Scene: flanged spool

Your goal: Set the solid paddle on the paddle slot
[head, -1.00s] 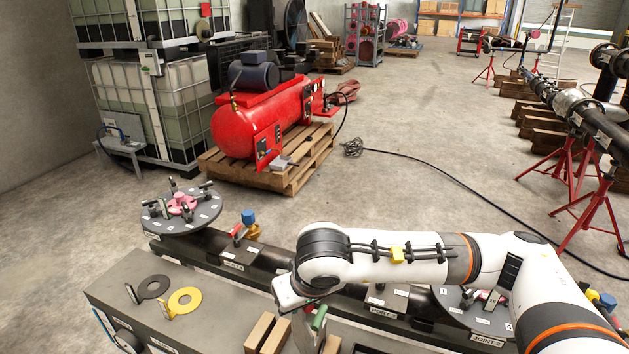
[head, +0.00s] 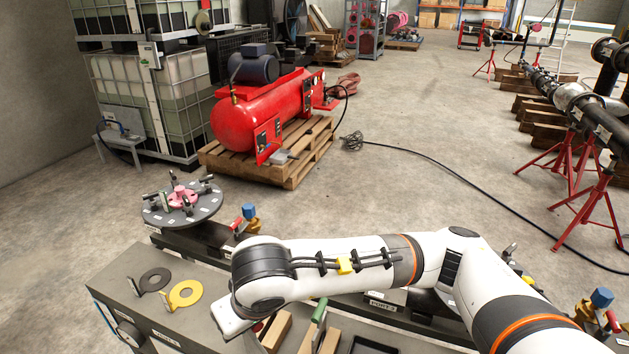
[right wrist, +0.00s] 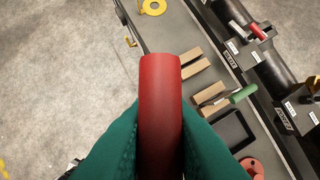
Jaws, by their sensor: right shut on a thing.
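My right gripper (right wrist: 160,118) is shut on a red cylindrical handle (right wrist: 160,85), with a green finger on each side. The handle's far part is hidden, so I cannot tell whether it belongs to the solid paddle. In the head view the gripper is hidden under my right wrist, above the grey bench (head: 108,285). I cannot identify the paddle slot for certain. My left gripper is not in view.
Wooden blocks (right wrist: 190,63) and a green handle (right wrist: 243,93) are beside the held handle. A black square frame (right wrist: 233,130) and a reddish disc (right wrist: 252,168) lie lower right. The dark pipe (right wrist: 268,85) runs behind, with a round flange (head: 205,210) at its left end.

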